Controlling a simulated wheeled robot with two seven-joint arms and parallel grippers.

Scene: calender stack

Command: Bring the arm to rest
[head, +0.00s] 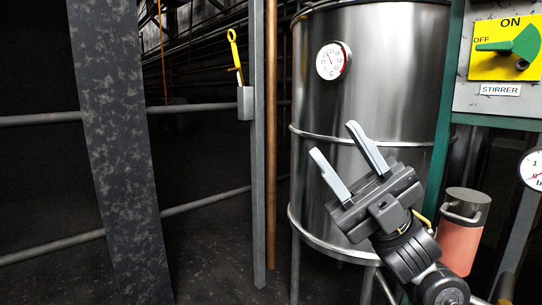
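My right gripper (341,154) comes in from the lower right and points up and to the left. Its two pale fingers are spread apart with nothing between them. In the picture it overlaps the lower part of a steel tank; I cannot tell how far apart they are. My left gripper is not in view.
The steel tank (400,110) carries a round dial (333,61). At the right are a stirrer switch panel (495,104) with a green handle (515,46), and a salmon-coloured canister (460,245). Posts and rails (120,160) stand left.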

